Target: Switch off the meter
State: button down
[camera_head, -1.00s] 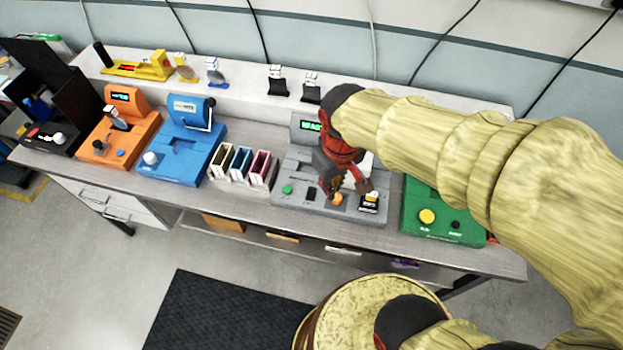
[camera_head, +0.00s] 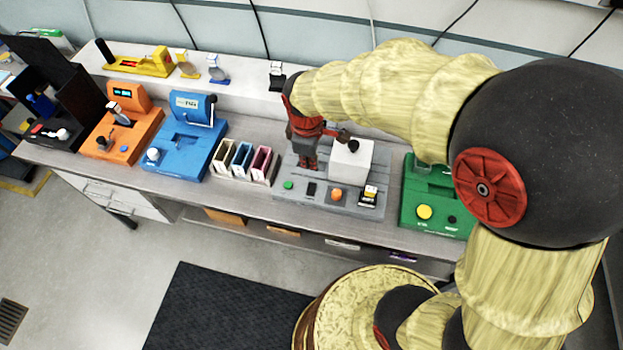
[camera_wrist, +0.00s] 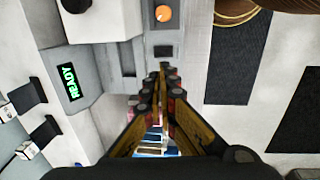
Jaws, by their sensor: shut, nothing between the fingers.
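The grey meter (camera_head: 282,205) stands on the bench in the head view. Its front has a green button (camera_head: 288,185), a black switch (camera_head: 311,189) and an orange knob (camera_head: 336,195). A white block (camera_head: 350,162) is on its right side. My gripper (camera_head: 306,168) points down over the left part of the meter, behind the green button and black switch. In the wrist view, my gripper (camera_wrist: 164,72) is shut and empty, with its tips close to the black switch (camera_wrist: 163,51). The lit screen (camera_wrist: 73,82) reads READY. My arm hides the screen in the head view.
A green device (camera_head: 410,205) stands close on the right. Small coloured bins (camera_head: 262,165), a blue device (camera_head: 172,165) and an orange device (camera_head: 130,135) stand to the left. A raised shelf (camera_head: 240,95) runs behind. The floor in front is mostly clear.

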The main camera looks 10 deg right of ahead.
aim_at(311, 191)
jog(key=f, duration=0.4)
jog(key=w+f+b, duration=0.1)
jog(key=f, duration=0.3)
jog(key=f+b, duration=0.1)
jog(key=f, duration=0.4)
jog(key=shift+w+d, duration=0.15)
jog(key=shift+d, duration=0.25)
jog(key=shift+w+f, duration=0.1)
jog(key=shift+f, duration=0.35)
jog(key=shift+w+d+f, duration=0.1)
jog(key=shift+f, duration=0.2)
jog(key=shift+s+a, duration=0.35)
jog(key=shift+s, duration=0.4)
jog(key=shift+r, duration=0.1)
